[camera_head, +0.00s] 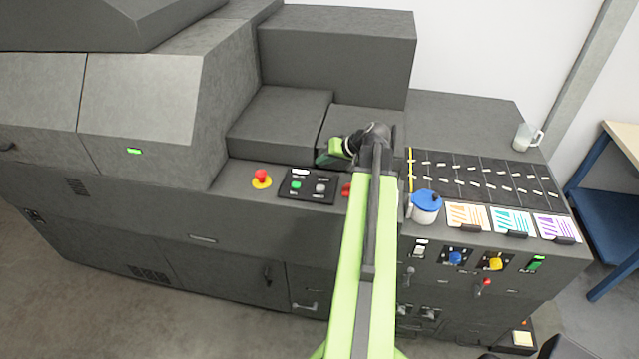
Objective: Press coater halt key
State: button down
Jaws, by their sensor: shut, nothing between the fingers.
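A small black control panel (308,186) lies on the front ledge of the dark grey machine. It carries a green key (296,185) and a grey key (320,188); their labels are too small to read. A red mushroom button (262,176) on a yellow base stands left of the panel. A red part (346,190) shows right of the panel, partly hidden by my arm. I cannot tell which of these is the halt key. My gripper (328,157) is shut and empty, above and behind the panel, apart from the keys in the picture.
My arm crosses the ledge and hides part of it. To the right are a blue-lidded pot (425,206), several coloured cards, a blue knob (455,258), a yellow knob (494,264) and a glass mug (526,137). Raised grey housings (280,120) stand behind the panel.

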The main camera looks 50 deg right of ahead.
aim_at(323, 189)
jog(key=shift+f, duration=0.1)
notch_tip(323, 189, down, 9)
jog(key=b, duration=0.9)
dwell(1.6)
jog(key=shift+w+f+b, duration=0.1)
jog(key=shift+f+b, duration=0.2)
jog(key=shift+b, duration=0.1)
jog(key=shift+f+b, duration=0.4)
dwell(0.6)
dwell(0.3)
jog(key=shift+r+p, duration=0.85)
